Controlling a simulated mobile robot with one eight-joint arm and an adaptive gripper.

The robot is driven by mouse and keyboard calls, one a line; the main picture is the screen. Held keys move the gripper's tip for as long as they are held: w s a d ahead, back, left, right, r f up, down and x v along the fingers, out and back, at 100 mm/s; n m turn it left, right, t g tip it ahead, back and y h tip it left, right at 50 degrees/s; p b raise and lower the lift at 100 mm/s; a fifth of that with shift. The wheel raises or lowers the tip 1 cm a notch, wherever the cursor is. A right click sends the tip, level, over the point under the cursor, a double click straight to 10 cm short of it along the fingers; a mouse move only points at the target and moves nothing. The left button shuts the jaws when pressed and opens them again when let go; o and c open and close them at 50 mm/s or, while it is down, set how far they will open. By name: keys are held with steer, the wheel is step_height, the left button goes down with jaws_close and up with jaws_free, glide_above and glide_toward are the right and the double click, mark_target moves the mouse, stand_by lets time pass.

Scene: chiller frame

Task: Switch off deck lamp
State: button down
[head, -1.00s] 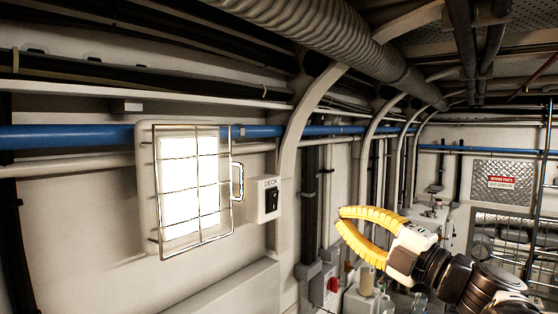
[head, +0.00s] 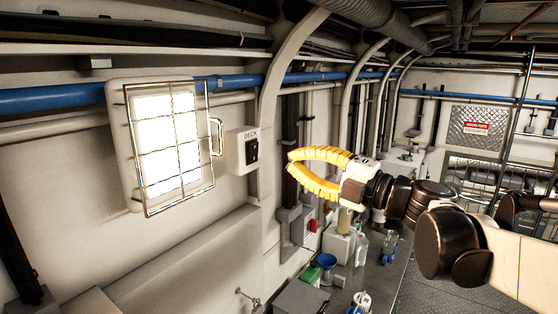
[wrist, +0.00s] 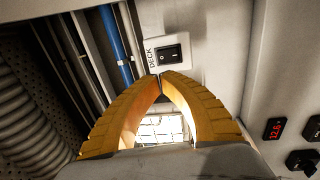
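The deck lamp (head: 168,140) is a bright white panel behind a wire cage on the left wall, and it is lit. To its right is a white switch box (head: 238,151) marked DECK with a black rocker switch (head: 252,150). My gripper (head: 291,163) has yellow fingers and points left toward the box, with a gap between in the head view. In the wrist view the fingertips (wrist: 160,76) meet, with nothing seen between them. The switch (wrist: 169,53) shows just beyond the tips; whether they touch it is unclear. The lit cage shows between the fingers.
A blue pipe (head: 50,99) runs along the wall above the lamp. A curved white rib (head: 272,90) stands right of the switch box. A cluttered bench with bottles (head: 361,248) lies below my arm. The wrist view shows a red display (wrist: 274,128) at right.

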mark_target(253, 144)
steer(key=p+x, duration=0.1)
steer(key=x, duration=0.8)
steer(key=shift+w+a, duration=0.2)
steer(key=shift+a, duration=0.05)
steer(key=shift+a, duration=0.1)
steer(key=shift+w+a+r, duration=0.1)
steer(key=shift+w+a, duration=0.15)
steer(key=shift+a, duration=0.05)
steer(key=shift+d+r, duration=0.1)
